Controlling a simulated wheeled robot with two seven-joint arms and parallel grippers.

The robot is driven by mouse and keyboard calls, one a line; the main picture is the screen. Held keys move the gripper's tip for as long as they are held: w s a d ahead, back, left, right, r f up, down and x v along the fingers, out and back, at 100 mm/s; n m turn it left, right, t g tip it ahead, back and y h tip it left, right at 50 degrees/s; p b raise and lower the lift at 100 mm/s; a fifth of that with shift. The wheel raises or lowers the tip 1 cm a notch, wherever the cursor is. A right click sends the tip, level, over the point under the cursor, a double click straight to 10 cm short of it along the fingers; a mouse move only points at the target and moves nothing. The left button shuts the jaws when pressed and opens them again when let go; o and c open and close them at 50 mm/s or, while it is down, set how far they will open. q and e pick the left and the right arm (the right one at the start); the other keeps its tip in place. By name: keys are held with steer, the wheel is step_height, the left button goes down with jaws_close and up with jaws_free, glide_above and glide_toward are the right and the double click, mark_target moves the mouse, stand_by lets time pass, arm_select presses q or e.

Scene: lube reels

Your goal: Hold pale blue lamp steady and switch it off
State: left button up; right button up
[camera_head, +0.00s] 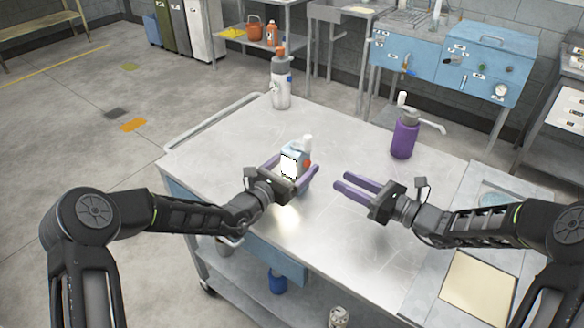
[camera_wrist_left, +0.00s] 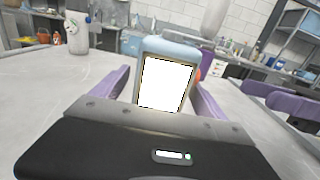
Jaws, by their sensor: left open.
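The pale blue lamp (camera_head: 298,154) stands upright on the metal table with its white panel lit. In the left wrist view the lamp (camera_wrist_left: 166,48) is straight ahead, its bright panel facing my palm. An orange-red part (camera_head: 307,164) shows on its right side. My left gripper (camera_head: 292,168) is open, with one purple finger on each side of the lamp; I cannot tell if either touches it. My right gripper (camera_head: 342,184) is open and empty, to the right of the lamp, its fingers pointing toward it. The left wrist view also shows the right gripper's fingers (camera_wrist_left: 284,98).
A purple bottle (camera_head: 404,138) stands at the table's right back. A white and grey bottle (camera_head: 281,88) stands at the far corner. A beige panel (camera_head: 478,285) lies at the right front. The table (camera_head: 225,140) is clear left of the lamp and between it and the purple bottle.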

arm_select(q)
steer(key=shift+c, duration=0.4)
jaws_close()
steer(key=shift+o, duration=0.3)
jaws_free()
steer(key=shift+s, duration=0.15)
steer(key=v, duration=1.2)
stand_by(0.4)
